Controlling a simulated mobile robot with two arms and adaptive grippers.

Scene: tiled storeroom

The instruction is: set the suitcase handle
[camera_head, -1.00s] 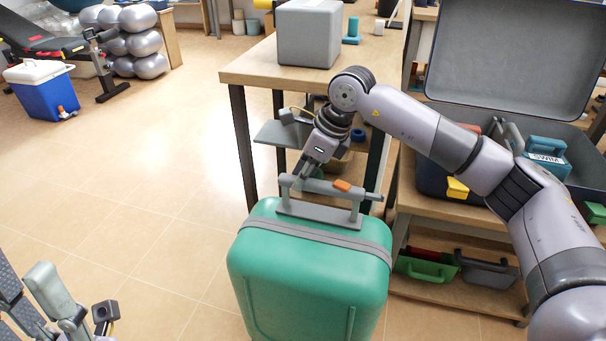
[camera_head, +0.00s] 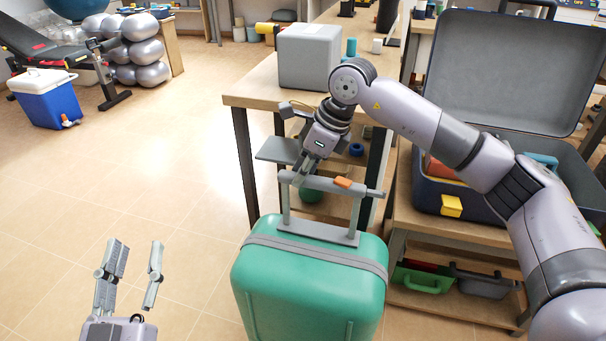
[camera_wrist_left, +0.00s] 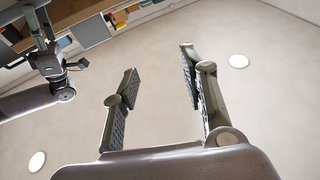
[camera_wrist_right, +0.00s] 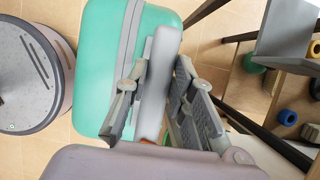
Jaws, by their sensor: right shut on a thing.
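The green suitcase (camera_head: 310,285) stands upright on the floor with a grey strap around its upper part. Its grey pull handle (camera_head: 322,184) is raised on two posts above the top plate and has an orange button (camera_head: 343,182) on the bar. My right gripper (camera_head: 299,180) is shut on the left part of the handle bar. In the right wrist view the bar (camera_wrist_right: 158,85) lies between its fingers, above the suitcase (camera_wrist_right: 103,60). My left gripper (camera_head: 136,262) is open and empty, low at the left and apart from the suitcase.
A wooden table (camera_head: 250,90) with a grey box (camera_head: 309,57) stands just behind the suitcase. An open dark case (camera_head: 510,75) sits on a low bench at the right, with trays (camera_head: 420,277) on the shelf below.

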